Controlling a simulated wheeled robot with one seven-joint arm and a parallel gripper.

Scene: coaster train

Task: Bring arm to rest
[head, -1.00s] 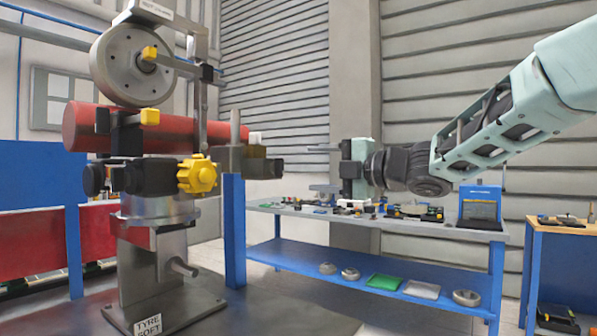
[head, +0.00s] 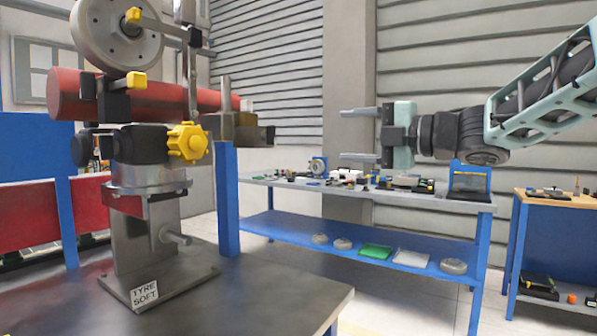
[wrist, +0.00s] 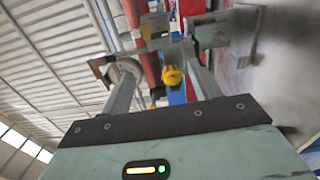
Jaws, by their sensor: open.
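My gripper (head: 360,135) is at the right of the head view, its two long fingers pointing left and held well apart, with nothing between them. It is in the air in front of the grey wall, above the level of the blue bench, and apart from the machine at the left. My arm reaches in from the upper right. In the wrist view my gripper (wrist: 165,75) shows both fingers spread, with the machine's yellow knob (wrist: 172,76) seen beyond them. The same yellow knob (head: 187,142) shows in the head view.
The machine with a red cylinder (head: 75,96) and a grey wheel (head: 118,35) stands on a dark metal table (head: 255,293) at the left. A blue bench (head: 300,237) with several small parts stands behind. A wooden-topped bench (head: 560,201) is at the far right.

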